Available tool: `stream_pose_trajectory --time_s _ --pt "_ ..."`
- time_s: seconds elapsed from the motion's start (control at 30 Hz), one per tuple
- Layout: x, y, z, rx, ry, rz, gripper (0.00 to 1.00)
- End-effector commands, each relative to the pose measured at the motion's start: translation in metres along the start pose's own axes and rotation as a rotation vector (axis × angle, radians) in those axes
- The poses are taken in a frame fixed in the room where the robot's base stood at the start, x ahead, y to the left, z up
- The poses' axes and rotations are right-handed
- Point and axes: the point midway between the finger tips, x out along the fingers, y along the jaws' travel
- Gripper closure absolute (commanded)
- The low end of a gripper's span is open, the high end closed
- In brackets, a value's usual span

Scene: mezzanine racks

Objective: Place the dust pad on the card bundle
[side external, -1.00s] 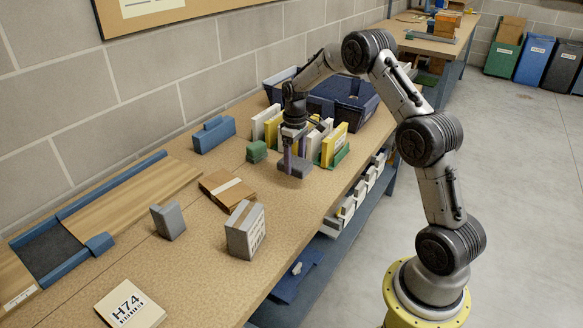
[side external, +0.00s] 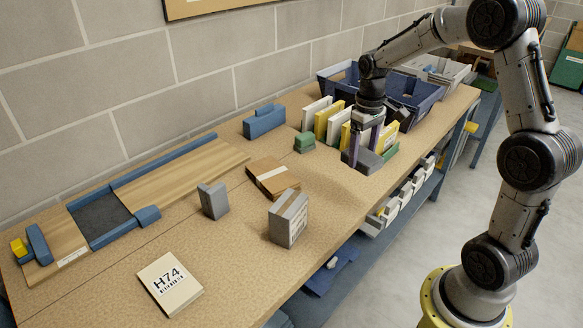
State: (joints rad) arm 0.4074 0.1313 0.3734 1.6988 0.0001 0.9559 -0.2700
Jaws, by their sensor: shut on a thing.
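The dust pad appears to be the flat dark grey piece (side external: 366,163) between my fingers, in the side external view. My gripper (side external: 365,150) points down and is shut on it, in front of the row of upright white and yellow pieces. I cannot tell how far the pad is above the bench. The card bundle (side external: 265,170) appears to be the flat brown stack with a pale band. It lies on the bench to the left of my gripper and apart from it, with its top clear.
A green block (side external: 304,142) sits between bundle and rack. A grey box (side external: 288,218), a grey upright piece (side external: 213,201) and a blue block (side external: 264,121) stand around the bundle. A dark blue bin (side external: 425,98) is behind my gripper.

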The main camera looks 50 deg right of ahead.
Motion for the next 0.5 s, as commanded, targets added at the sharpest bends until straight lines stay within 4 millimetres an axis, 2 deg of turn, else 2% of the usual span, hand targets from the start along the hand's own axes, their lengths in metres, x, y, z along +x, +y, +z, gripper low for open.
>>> stream_pose_trajectory --time_s 0.03,0.3,0.4,0.5 --pt "-0.004 -0.014 -0.007 -0.001 0.002 0.001 0.74" --pt "-0.020 -0.084 -0.030 -0.079 0.012 0.005 0.74" --pt "-0.021 -0.100 -0.032 -0.119 0.016 0.006 0.74" --pt "-0.019 -0.106 -0.037 -0.136 0.016 0.006 0.74"
